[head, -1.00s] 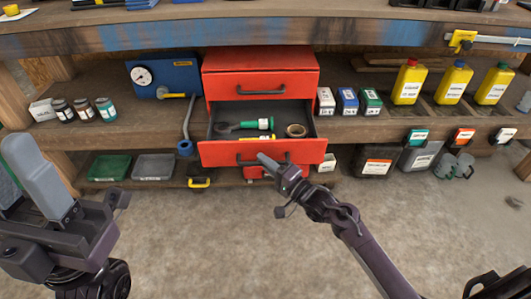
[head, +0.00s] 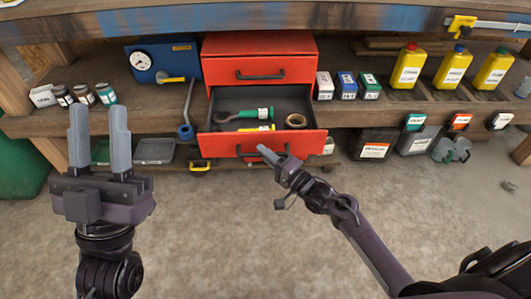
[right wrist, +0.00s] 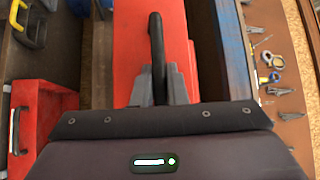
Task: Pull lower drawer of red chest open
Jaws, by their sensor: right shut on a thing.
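The red chest (head: 225,62) stands on the lower shelf of the bench, its upper drawer closed with a dark bar handle (head: 260,76). The lower drawer (head: 215,145) is well out, showing its dark inside. In it lie a green-handled tool (head: 252,114), a yellow item (head: 258,128) and a tape roll (head: 296,121). My right gripper (head: 268,152) is at the lower drawer's front. In the right wrist view it is shut on the dark bar handle (right wrist: 156,50). My left gripper (head: 100,140) is open and empty, fingers upward, left of the chest.
A blue gauge box (head: 160,62) and jars (head: 83,94) are left of the chest. Small boxes (head: 346,86) and yellow bottles (head: 453,66) are to its right. Bins and canisters (head: 375,145) sit low beneath the shelf. The floor (head: 220,230) in front is clear.

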